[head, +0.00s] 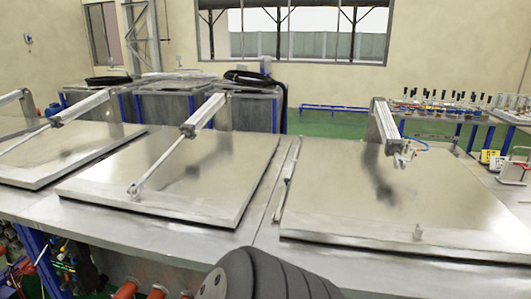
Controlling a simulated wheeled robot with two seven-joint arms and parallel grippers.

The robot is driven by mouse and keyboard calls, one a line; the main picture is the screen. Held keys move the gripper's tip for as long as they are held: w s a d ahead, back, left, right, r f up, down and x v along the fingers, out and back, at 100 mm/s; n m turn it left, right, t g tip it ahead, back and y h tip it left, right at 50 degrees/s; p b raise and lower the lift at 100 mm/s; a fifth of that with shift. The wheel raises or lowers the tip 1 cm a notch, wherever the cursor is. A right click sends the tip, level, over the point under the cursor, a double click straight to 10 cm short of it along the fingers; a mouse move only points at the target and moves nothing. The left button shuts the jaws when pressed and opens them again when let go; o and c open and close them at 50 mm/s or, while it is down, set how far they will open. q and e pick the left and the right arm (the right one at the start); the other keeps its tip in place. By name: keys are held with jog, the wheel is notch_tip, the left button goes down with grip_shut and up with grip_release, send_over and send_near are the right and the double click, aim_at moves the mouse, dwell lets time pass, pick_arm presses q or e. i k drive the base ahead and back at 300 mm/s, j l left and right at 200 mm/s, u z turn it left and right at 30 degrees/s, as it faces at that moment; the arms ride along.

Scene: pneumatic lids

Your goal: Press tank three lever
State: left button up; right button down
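Three flat metal tank lids lie shut on the long steel bench: a left lid (75,150), a middle lid (225,165) and a right lid (340,195). Pneumatic cylinders with thin rods reach down to the left and middle lids; a middle cylinder (205,113) shows clearly. A cylinder on a post (384,122) stands behind the right lid. A row of black-topped levers or handles (440,96) stands at the back right. No tank number is readable, so I cannot tell which lever is for tank three. Neither gripper is in view.
A dark ribbed part of mine fills the bottom middle. Yellow labels (490,157) and a red-handled device (517,170) sit at the right edge. Orange-red pipe ends (127,290) show below the bench. Green floor (330,123) is open behind it.

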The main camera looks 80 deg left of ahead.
aim_at(32, 270)
jog(key=u, duration=3.35)
